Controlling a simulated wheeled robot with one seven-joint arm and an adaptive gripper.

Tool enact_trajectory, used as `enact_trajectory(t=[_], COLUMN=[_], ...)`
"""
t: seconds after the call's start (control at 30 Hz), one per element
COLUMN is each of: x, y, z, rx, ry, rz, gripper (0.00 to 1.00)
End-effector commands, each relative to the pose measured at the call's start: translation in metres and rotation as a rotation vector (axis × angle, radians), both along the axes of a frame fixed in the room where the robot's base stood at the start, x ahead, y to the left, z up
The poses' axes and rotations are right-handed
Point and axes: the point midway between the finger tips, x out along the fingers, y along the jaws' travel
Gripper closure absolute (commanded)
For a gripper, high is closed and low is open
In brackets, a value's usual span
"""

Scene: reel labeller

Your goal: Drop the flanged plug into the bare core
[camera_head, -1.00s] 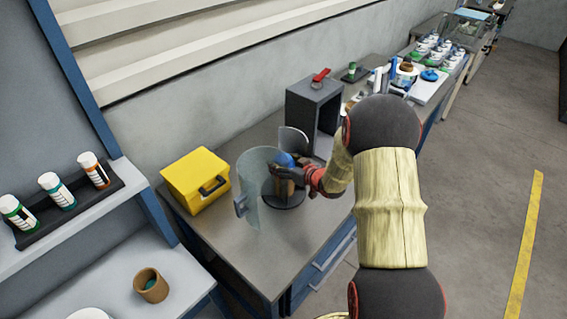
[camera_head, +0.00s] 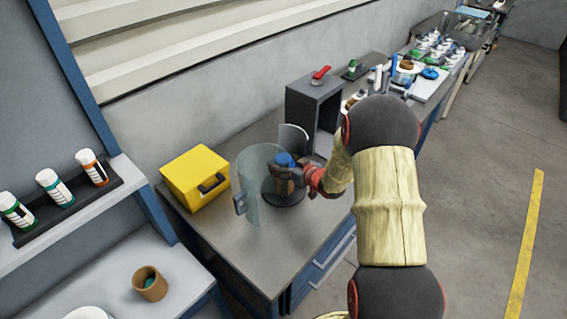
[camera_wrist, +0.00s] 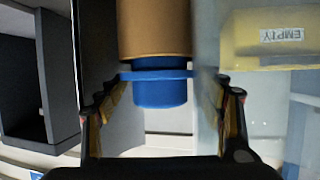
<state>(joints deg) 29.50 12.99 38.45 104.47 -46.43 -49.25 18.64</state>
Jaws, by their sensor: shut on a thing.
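The flanged plug (camera_wrist: 157,88) is blue, with a wide flange and a rounded knob. The bare core (camera_wrist: 155,28) is a brown tube; the upside-down wrist view shows the plug at its upper end. A dark blue neck shows between flange and core; I cannot tell how deep the plug sits. In the head view the blue plug (camera_head: 284,159) is on top of the core, which stands upright above a dark round base (camera_head: 284,197). My gripper (camera_head: 287,173) reaches in from the right and is shut on the plug; its fingers flank it. The exact contact is hidden.
A clear curved guard (camera_head: 258,205) stands close on the left of the core. A yellow box (camera_head: 192,172), marked EMPTY in the wrist view, is farther left. A grey open box (camera_head: 311,88) stands behind. The bench front is clear.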

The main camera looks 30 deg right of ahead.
Motion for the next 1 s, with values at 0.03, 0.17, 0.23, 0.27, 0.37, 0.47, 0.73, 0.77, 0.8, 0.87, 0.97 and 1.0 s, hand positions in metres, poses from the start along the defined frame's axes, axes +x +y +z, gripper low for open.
enact_trajectory(t=[0.03, 0.17, 0.23, 0.27, 0.37, 0.47, 0.73, 0.77, 0.8, 0.87, 0.97, 1.0], x=[0.0, 0.0, 0.0, 0.0, 0.0, 0.0, -0.013, -0.015, -0.018, -0.021, -0.028, -0.031], y=[0.0, 0.0, 0.0, 0.0, 0.0, 0.0, -0.002, -0.002, -0.003, -0.003, -0.004, -0.004], z=[-0.001, -0.001, -0.001, -0.001, -0.001, -0.001, 0.005, 0.006, 0.007, 0.009, 0.011, 0.013], rx=[0.0, 0.0, 0.0, 0.0, 0.0, 0.0, 0.0, 0.0, 0.0, 0.0, 0.0, -0.001], ry=[-0.001, -0.001, -0.001, -0.001, 0.0, 0.0, 0.001, 0.001, 0.0, 0.0, 0.001, 0.001], rz=[0.0, 0.0, 0.0, 0.0, 0.0, 0.0, -0.001, -0.001, -0.001, -0.001, -0.001, -0.001], gripper=[0.6, 0.28, 0.25, 0.25, 0.25, 0.25, 0.25, 0.25, 0.25, 0.25, 0.25, 0.25])
